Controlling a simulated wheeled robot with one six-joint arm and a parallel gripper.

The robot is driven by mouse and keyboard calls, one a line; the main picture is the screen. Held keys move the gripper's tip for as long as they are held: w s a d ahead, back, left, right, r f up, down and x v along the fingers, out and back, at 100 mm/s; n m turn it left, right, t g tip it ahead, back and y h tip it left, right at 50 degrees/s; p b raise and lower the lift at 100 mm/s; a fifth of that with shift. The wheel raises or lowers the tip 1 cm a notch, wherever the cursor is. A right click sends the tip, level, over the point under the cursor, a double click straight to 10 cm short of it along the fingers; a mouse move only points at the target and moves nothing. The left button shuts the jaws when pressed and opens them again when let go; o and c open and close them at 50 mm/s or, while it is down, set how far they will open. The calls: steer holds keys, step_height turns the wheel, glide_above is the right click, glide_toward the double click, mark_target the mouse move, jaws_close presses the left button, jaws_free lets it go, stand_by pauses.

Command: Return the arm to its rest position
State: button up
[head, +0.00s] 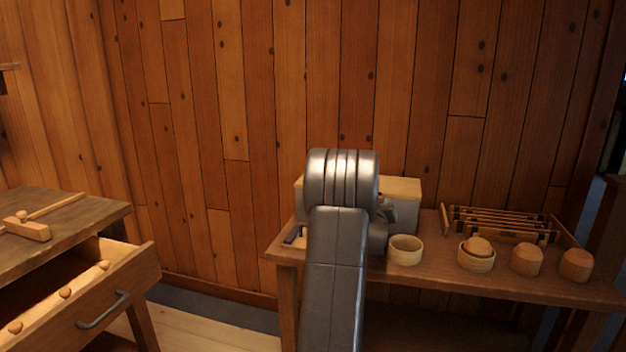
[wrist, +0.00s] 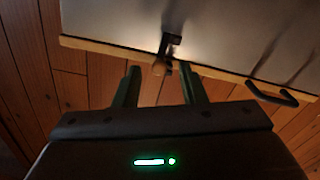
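My arm rises in the middle of the head view and bends over the bench, hiding most of my gripper there. In the wrist view my gripper (wrist: 159,68) shows two dark fingers standing apart. Beyond the fingertips is a pale grey panel (wrist: 110,18) with a wooden edge. A small dark fitting with a brownish end (wrist: 169,45) shows near the gap between the fingertips; I cannot tell whether it touches them. The fingers do not appear closed on anything.
The bench (head: 448,270) bears a grey box with a wooden top (head: 405,189), partly behind my arm, an open wooden cup (head: 405,251), several turned wooden pieces and a slatted rack (head: 500,222). At left, a drawer (head: 105,300) stands open. A plank wall closes off the back.

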steer(key=shift+w+d, duration=0.15)
steer(key=shift+w, duration=0.35)
steer(key=v, duration=1.4)
steer(key=w+d+m, duration=0.5)
steer(key=w, duration=0.8)
steer(key=shift+f, duration=0.35)
steer(key=shift+w, duration=0.1)
